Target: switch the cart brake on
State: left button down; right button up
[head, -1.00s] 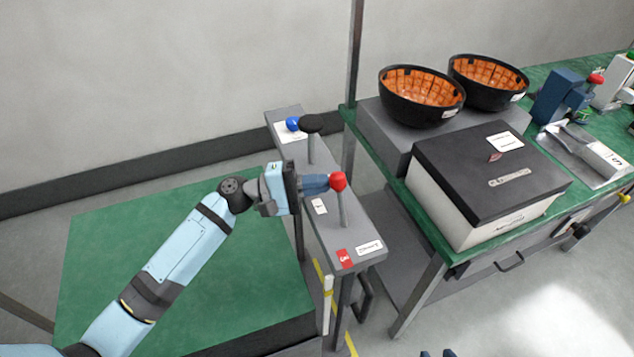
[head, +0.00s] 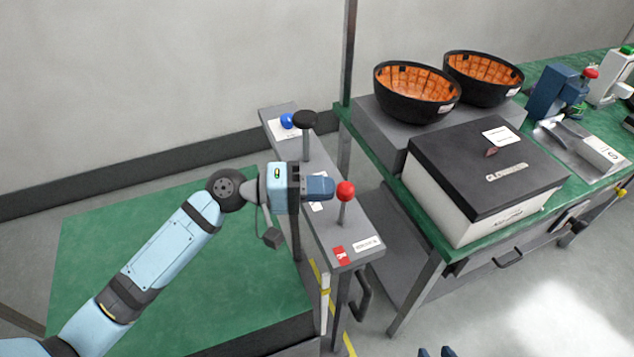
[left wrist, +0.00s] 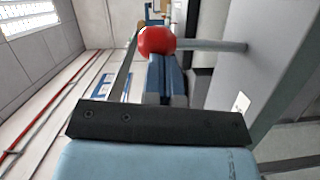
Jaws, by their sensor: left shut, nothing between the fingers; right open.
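A grey panel (head: 292,146) carries a lever with a red ball knob (head: 346,191) near its front end. Farther back are a lever with a black knob (head: 304,119) and a blue knob (head: 287,121). My left gripper (head: 333,189) is shut and empty, its fingertips at the left side of the red knob, touching or nearly so. In the left wrist view the red knob (left wrist: 157,40) sits just beyond the blue fingers (left wrist: 165,85), its stem running right to the panel. My right gripper (head: 437,352) barely shows at the bottom edge, open.
A red label (head: 339,255) and a white label (head: 367,244) mark the panel's front end. A green bench (head: 468,237) at right holds two orange-lined bowls (head: 418,93) and a black-lidded box (head: 487,167). A green surface (head: 125,240) lies left, beneath my left arm.

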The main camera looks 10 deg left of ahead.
pick_arm(q)
jog(key=shift+s+d+r+m+y, duration=0.15)
jog(key=shift+s+d+m+y, duration=0.4)
jog(key=shift+s+m, duration=0.45)
jog(key=shift+s+d+m+p, duration=0.35)
jog(key=shift+s+d+m, duration=0.15)
jog(key=shift+m, duration=0.4)
jog(key=shift+s+y, duration=0.1)
jog(key=shift+y, duration=0.15)
jog(key=shift+d, duration=0.1)
jog(key=shift+s+a+f, duration=0.15)
jog(key=shift+a+f, duration=0.05)
jog(key=shift+a, duration=0.3)
jog(key=b+v, duration=0.2)
jog(key=v, duration=1.1)
jog(key=shift+s+b, duration=0.15)
jog(key=shift+b, duration=0.25)
jog(key=shift+d+r, duration=0.1)
jog(key=shift+d, duration=0.05)
